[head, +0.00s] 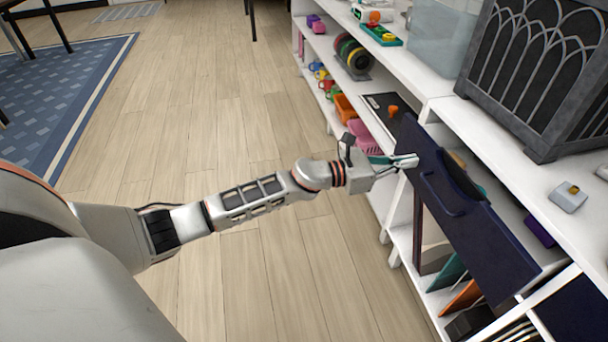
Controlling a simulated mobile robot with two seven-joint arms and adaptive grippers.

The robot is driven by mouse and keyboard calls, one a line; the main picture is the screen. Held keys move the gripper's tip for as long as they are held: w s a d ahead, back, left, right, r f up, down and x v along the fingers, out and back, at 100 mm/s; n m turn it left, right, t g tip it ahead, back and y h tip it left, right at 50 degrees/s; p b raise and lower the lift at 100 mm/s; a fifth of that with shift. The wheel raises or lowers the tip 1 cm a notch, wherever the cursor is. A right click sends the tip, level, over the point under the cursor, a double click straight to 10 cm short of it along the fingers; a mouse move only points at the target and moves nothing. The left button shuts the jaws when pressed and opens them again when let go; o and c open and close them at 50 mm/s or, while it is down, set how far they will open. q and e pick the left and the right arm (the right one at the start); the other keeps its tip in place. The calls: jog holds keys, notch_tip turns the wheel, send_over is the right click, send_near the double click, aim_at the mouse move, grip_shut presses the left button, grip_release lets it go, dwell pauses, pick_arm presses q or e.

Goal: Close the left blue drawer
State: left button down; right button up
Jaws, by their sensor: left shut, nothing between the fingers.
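The left blue drawer (478,232) is dark navy and sticks out from the white shelf unit. Its curved handle (440,196) is on the front face. A black rounded item (463,172) shows behind the front, inside the drawer. My left gripper (408,161) is shut and empty, with its fingertips at the drawer front's far upper end. I cannot tell if they touch it. My right gripper is not in view.
A second blue front (581,314) is at the lower right. A dark lattice box (545,75) and a small grey item (568,197) stand on the white unit (480,125). Colored items fill the shelves behind. The wooden floor (210,110) is clear.

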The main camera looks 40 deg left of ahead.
pick_arm(q)
jog(key=b+x, duration=0.1)
jog(key=x, duration=0.6)
jog(key=shift+w+f, duration=0.1)
jog(key=shift+f, duration=0.1)
jog(key=shift+w+d, duration=0.3)
jog(key=shift+w, duration=0.05)
jog(key=shift+r, duration=0.3)
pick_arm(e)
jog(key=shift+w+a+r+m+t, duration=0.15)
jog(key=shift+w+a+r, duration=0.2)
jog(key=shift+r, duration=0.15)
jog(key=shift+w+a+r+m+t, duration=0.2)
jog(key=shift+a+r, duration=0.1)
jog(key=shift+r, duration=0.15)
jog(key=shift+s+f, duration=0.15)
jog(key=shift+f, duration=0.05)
